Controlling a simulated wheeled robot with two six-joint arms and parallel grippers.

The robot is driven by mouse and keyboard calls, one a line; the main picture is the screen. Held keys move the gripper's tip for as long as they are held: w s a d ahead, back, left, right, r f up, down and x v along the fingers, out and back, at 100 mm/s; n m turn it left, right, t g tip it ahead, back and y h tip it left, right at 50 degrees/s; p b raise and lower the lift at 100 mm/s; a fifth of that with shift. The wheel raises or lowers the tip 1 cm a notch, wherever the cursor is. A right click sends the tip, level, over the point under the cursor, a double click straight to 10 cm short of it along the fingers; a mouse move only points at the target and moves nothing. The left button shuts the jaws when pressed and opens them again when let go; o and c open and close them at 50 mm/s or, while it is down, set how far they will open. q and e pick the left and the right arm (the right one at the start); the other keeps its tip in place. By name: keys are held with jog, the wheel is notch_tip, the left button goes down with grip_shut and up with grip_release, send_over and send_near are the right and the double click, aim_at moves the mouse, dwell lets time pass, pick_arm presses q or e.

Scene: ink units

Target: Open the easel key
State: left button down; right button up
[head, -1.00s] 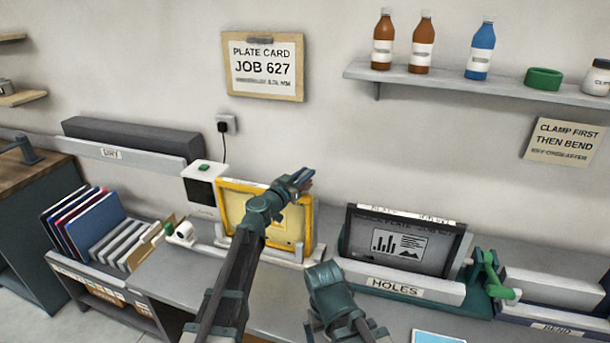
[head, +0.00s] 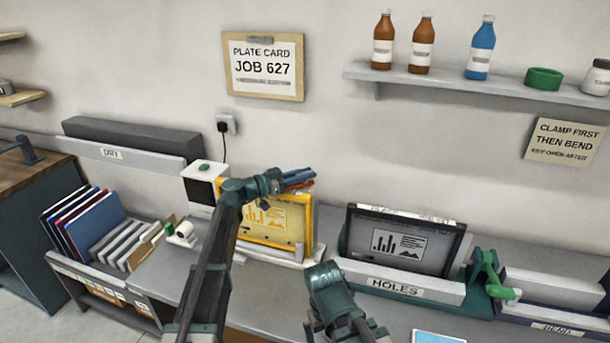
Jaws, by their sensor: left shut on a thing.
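The easel with its yellow frame (head: 308,225) stands on the bench against the wall, with a plate (head: 265,222) bearing a bar chart and a mountain picture. My left gripper (head: 298,180) is at the top edge of the yellow frame, near its right corner. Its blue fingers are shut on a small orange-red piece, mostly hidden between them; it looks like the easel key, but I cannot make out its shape. My left arm covers the left part of the frame. Only links of my right arm show at the bottom centre; its gripper does not show.
A grey plate (head: 400,243) stands in the HOLES station (head: 398,288) to the right, with a green lever (head: 492,272) beside it. A rack of folders (head: 95,225) and a white box (head: 204,172) are left. A shelf (head: 470,88) with bottles hangs above.

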dwell(0.3)
pick_arm(q)
jog(key=c, duration=0.8)
grip_release()
jog(key=shift+o, duration=0.2)
jog(key=v, duration=1.3)
jog(key=shift+a, duration=0.4)
jog(key=shift+s, duration=0.1)
